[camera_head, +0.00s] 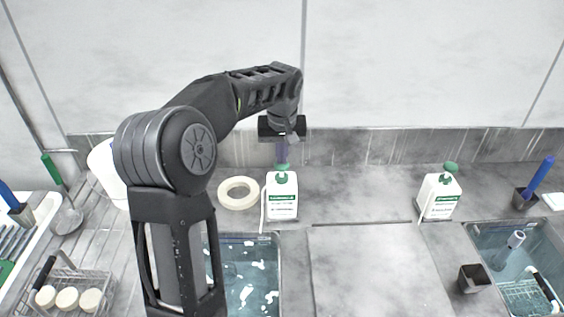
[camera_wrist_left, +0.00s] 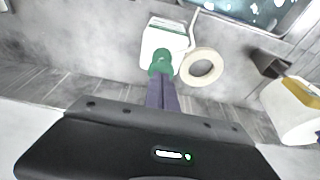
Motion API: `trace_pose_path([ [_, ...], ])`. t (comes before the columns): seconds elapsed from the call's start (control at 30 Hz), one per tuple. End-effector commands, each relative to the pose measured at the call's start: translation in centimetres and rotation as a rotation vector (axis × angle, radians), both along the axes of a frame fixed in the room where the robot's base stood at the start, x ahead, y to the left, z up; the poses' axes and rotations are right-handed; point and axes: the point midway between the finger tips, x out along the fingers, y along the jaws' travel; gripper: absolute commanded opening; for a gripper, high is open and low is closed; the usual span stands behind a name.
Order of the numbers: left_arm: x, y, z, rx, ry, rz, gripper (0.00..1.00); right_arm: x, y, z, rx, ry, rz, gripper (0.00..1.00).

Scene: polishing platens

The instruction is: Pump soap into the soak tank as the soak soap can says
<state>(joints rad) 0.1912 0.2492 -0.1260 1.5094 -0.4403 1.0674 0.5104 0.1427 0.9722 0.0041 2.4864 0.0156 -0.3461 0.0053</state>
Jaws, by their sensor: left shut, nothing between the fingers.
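A white soap can (camera_head: 282,199) with a green label and green pump head stands on the counter behind a water-filled tank (camera_head: 248,270) with white foam patches. The can also shows in the left wrist view (camera_wrist_left: 163,40), with its pump head (camera_wrist_left: 160,63) at my fingertips. My left gripper (camera_head: 282,160) is shut and empty, pointing down directly over the pump head. The fingers (camera_wrist_left: 162,92) overlap the pump head in view; I cannot tell if they press it. The label text is too small to read. My arm hides the tank's left part. My right gripper is not in view.
A second white pump can (camera_head: 439,196) stands at right, near another water tank (camera_head: 520,262) holding a grey tool. A cream ring (camera_head: 238,193) lies left of the first can. A wire basket (camera_head: 65,292) with round pieces is at lower left. A bare slab (camera_head: 378,270) separates the tanks.

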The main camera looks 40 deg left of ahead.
Motion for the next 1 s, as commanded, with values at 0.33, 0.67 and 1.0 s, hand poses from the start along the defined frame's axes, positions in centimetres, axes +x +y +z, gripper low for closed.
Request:
trace_pose_path([
  [0.33,0.0,0.0,1.3,0.001,-0.001,0.000,0.00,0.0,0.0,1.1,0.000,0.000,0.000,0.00],
  [0.67,0.0,0.0,2.1,0.001,-0.001,0.000,0.00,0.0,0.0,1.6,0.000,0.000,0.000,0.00],
  [1.0,0.0,0.0,2.1,0.001,-0.001,0.000,0.00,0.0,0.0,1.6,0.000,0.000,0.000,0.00],
])
